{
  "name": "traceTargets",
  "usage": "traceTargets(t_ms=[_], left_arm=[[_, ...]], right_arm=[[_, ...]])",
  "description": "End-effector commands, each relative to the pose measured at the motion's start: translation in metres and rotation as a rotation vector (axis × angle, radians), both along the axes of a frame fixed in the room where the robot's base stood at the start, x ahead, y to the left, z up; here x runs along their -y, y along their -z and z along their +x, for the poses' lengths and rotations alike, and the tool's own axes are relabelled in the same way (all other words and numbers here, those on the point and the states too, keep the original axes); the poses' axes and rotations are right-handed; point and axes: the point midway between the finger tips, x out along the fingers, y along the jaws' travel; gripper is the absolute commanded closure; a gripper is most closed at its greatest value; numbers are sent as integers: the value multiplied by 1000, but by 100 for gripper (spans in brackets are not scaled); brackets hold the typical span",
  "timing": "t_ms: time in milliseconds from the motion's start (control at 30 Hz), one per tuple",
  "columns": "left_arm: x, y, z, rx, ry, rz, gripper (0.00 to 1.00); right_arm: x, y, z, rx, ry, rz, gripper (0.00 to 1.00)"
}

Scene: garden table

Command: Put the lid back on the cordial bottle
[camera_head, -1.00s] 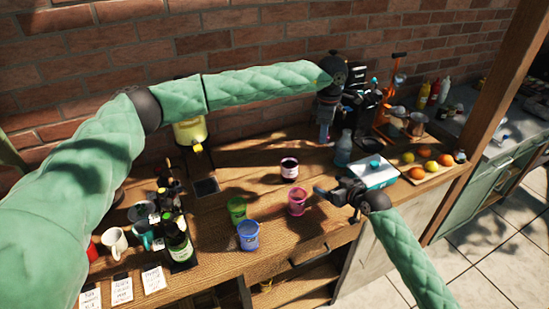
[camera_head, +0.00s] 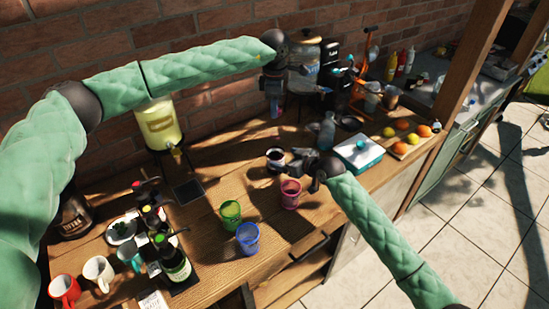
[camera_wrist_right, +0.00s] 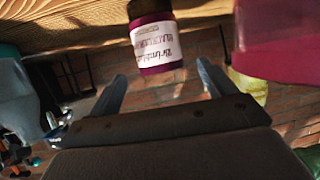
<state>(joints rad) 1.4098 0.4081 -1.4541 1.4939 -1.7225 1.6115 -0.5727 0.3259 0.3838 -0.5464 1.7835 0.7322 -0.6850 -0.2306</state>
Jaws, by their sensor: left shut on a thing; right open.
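The cordial bottle (camera_head: 275,161) stands upright on the wooden table, dark purple with a white label and no lid on its top. It also shows upside down in the right wrist view (camera_wrist_right: 156,45), just beyond my right fingertips. My right gripper (camera_head: 303,174) is open and empty, close to the bottle's right side; its spread fingers show in the wrist view (camera_wrist_right: 160,75). My left gripper (camera_head: 273,108) points down above the table's back part, behind the bottle. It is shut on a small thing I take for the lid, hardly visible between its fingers.
A pink cup (camera_head: 290,194) stands close in front of the bottle, with a green cup (camera_head: 230,213) and blue cup (camera_head: 248,238) to the left. A grey bottle (camera_head: 327,132) and a teal-and-white box (camera_head: 358,153) stand right. Bare table lies left of the bottle.

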Motion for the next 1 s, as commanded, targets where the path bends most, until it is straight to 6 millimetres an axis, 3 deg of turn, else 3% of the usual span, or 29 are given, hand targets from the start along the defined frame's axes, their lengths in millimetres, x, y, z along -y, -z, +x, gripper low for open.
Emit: traceTargets(t_ms=[500, 933, 1000], left_arm=[[0, 0, 0, 0, 0, 0, 93], [0, 0, 0, 0, 0, 0, 93], [0, 0, 0, 0, 0, 0, 93]], right_arm=[[-40, 23, 42, -1, 0, 1, 17], [-44, 26, 46, 0, 0, 0, 17], [-44, 26, 46, 0, 0, 0, 29]])
